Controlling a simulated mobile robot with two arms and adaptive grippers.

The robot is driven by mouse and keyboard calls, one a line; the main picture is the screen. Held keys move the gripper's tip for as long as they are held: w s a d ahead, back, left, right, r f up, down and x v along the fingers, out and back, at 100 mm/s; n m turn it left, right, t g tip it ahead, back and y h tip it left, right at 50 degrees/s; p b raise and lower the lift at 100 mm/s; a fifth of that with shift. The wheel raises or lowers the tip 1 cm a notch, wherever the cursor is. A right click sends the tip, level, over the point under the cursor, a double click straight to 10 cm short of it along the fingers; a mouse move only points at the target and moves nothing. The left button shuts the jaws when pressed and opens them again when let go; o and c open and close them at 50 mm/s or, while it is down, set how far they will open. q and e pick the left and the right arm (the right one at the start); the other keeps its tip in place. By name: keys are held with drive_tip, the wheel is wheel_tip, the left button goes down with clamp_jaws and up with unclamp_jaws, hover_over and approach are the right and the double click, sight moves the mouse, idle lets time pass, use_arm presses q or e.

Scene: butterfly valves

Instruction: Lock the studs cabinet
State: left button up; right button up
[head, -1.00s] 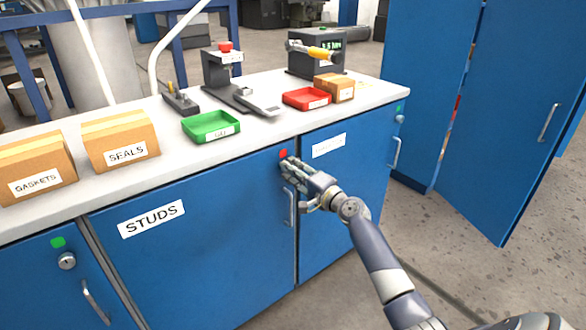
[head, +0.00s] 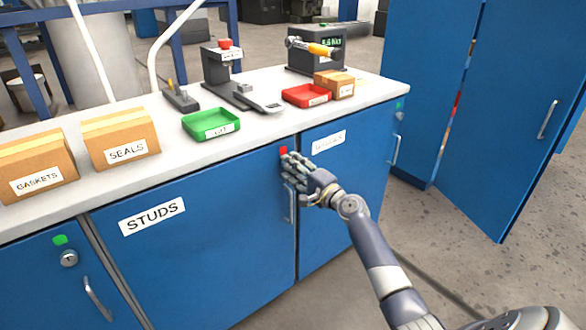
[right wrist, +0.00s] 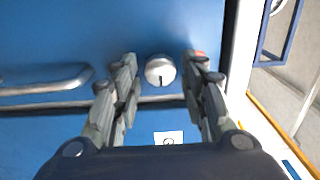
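The studs cabinet (head: 210,245) is the blue door with the white STUDS label (head: 152,215) under the counter, and its door appears closed. A red indicator (head: 284,150) shows at its upper right corner, and its edge also shows in the right wrist view (right wrist: 200,54). The round silver lock knob (right wrist: 160,70), with a dark slot, sits between the fingers of my right gripper (right wrist: 163,75). The fingers are open, with a gap on each side of the knob. In the head view my right gripper (head: 292,170) hides the lock. My left gripper is not in view.
The studs door handle (head: 290,204) is just below my right gripper. The neighbouring cabinets have green indicators (head: 60,240). Boxes, a green tray (head: 211,124) and a red tray (head: 306,95) stand on the counter. A tall blue cabinet (head: 500,120) stands at right with its door open.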

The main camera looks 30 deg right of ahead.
idle(0.3)
drive_tip(key=s, duration=1.2)
drive_tip(key=shift+d, duration=0.45)
